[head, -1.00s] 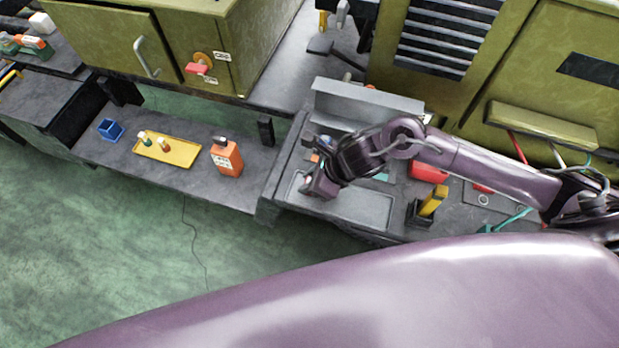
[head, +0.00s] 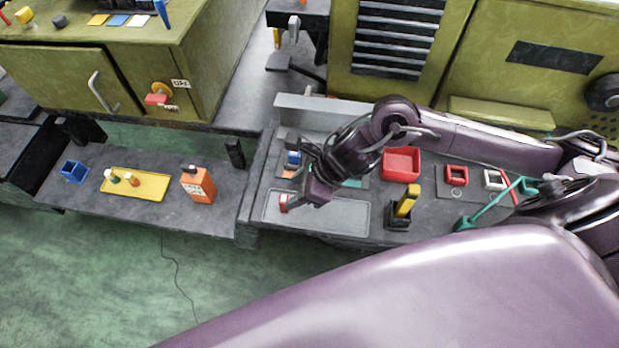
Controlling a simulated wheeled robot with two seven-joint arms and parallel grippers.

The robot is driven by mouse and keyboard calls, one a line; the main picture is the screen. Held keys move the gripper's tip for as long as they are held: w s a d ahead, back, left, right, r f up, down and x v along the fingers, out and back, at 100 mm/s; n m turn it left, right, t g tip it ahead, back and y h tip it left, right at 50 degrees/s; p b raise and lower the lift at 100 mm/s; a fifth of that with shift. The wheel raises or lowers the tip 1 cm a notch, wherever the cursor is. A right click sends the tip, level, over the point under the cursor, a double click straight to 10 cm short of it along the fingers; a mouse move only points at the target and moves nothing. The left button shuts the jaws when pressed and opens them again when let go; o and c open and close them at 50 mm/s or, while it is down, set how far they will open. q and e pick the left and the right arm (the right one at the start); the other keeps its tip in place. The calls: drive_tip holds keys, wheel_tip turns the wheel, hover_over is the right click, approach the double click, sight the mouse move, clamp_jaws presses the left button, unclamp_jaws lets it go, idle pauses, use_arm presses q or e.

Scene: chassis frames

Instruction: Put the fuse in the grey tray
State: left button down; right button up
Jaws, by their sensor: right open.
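The grey tray (head: 345,222) is a shallow rectangular tray on the workbench, in the middle of the head view. A small red and pale piece (head: 285,203), which looks like the fuse, shows at the tray's left end. My right gripper (head: 304,200) is open, above the left part of the tray and just right of this piece. I cannot tell whether they touch. The gripper and wrist hide part of the tray. My left gripper is not in view.
A red bin (head: 401,163) and a black holder with a yellow block (head: 405,206) stand right of the tray. A blue piece (head: 292,158) lies behind the gripper.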

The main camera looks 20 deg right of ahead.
drive_tip(key=v, duration=0.6)
drive_tip(key=shift+f, duration=0.1)
idle(0.4)
